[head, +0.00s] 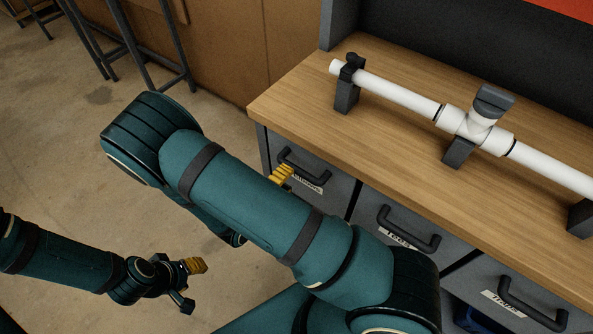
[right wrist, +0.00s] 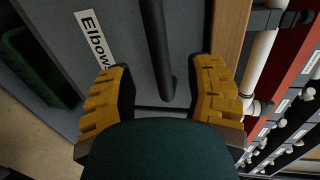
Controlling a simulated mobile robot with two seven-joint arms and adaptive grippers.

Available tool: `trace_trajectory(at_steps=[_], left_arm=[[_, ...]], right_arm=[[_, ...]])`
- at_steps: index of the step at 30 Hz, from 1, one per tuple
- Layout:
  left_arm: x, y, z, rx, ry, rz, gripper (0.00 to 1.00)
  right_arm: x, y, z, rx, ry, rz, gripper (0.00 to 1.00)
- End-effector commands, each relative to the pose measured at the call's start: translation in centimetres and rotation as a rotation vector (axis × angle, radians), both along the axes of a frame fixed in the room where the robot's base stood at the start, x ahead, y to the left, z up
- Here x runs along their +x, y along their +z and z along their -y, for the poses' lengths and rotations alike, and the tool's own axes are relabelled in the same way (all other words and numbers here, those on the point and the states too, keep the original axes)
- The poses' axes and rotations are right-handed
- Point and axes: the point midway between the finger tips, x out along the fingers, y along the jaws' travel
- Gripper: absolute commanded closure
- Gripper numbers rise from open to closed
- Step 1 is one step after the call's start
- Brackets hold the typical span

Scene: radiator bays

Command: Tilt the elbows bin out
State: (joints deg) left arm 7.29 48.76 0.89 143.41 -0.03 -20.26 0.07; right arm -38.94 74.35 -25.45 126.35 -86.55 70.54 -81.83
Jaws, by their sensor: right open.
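The elbows bin (head: 318,172) is the leftmost grey bin front under the bench top, partly hidden by my right arm. Its label reads "Elbow…" in the right wrist view (right wrist: 98,40). Its dark bar handle (head: 303,166) also shows in the right wrist view (right wrist: 158,50). My right gripper (head: 281,174) is at this handle, mostly hidden behind my arm in the head view. In the right wrist view it is open (right wrist: 164,72), with a yellow finger on each side of the handle. Contact cannot be told. My left gripper (head: 186,280) is open and empty, low at the left.
The tees bin (head: 385,232) and another labelled bin (head: 515,300) stand to the right, with similar handles. On the wooden bench top (head: 300,95), a white pipe assembly (head: 400,95) rests on dark supports. Stools (head: 125,45) stand at the back left. Floor at left is clear.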

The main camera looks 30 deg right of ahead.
Motion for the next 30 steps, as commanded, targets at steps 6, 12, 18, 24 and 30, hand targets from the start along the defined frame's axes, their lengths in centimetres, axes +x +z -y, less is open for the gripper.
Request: trace_trajectory(at_steps=[6, 12, 18, 24, 30], left_arm=[[0.1, -0.8, 0.0, 0.0, 0.001, 0.004, 0.53], [0.2, -1.0, 0.0, 0.001, 0.001, 0.005, 0.53], [0.2, -0.9, 0.0, 0.001, 0.001, 0.005, 0.53], [0.2, -0.9, 0.0, 0.001, 0.002, 0.005, 0.53], [0.2, -0.9, 0.0, 0.001, 0.002, 0.005, 0.53]], right_arm=[[1.3, -0.8, 3.2, 0.001, -0.003, 0.001, 0.48], [1.8, -1.1, 4.5, 0.002, -0.001, 0.001, 0.48], [1.9, -1.1, 4.6, 0.003, 0.0, 0.001, 0.48], [1.9, -1.1, 4.6, 0.003, 0.0, 0.001, 0.73], [1.9, -1.0, 4.6, 0.002, -0.001, 0.001, 1.0]])
